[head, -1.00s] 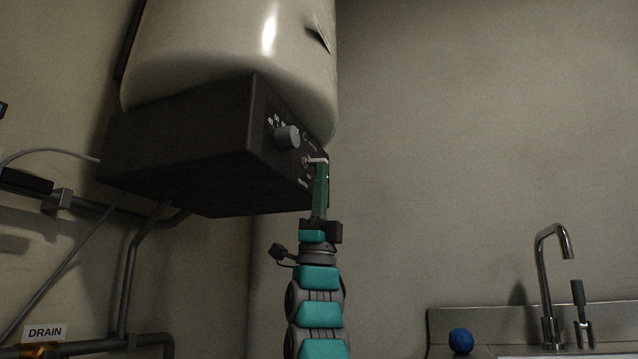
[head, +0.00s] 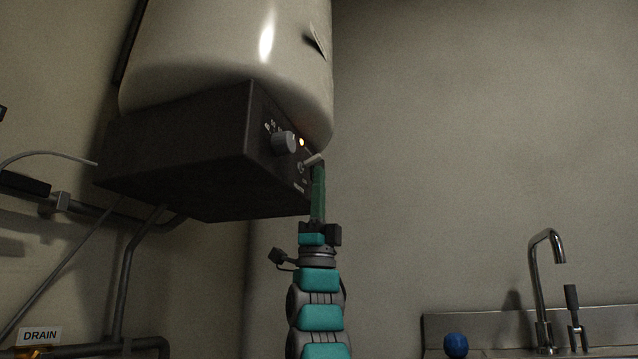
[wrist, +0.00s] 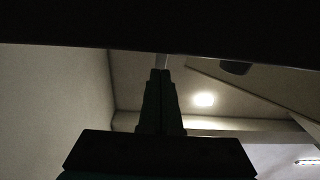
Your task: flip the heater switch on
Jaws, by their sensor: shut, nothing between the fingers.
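The heater is a cream tank (head: 225,55) with a dark control box (head: 180,150) under it, high on the wall. On the box's front face are a grey round knob (head: 284,142), a small glowing light (head: 301,142) and a pale switch lever (head: 314,159) that tilts upward. My gripper (head: 319,168) is shut and empty, pointing up, with its tips right at the lever. I cannot tell whether they touch it. In the wrist view my shut fingers (wrist: 160,75) reach up to the dark underside of the box, with a bit of the pale lever (wrist: 162,61) behind the tips.
Pipes (head: 130,270) and a DRAIN label (head: 40,336) are on the wall at lower left. A sink tap (head: 540,290) and a blue round object (head: 456,345) are at lower right. The wall right of the heater is clear.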

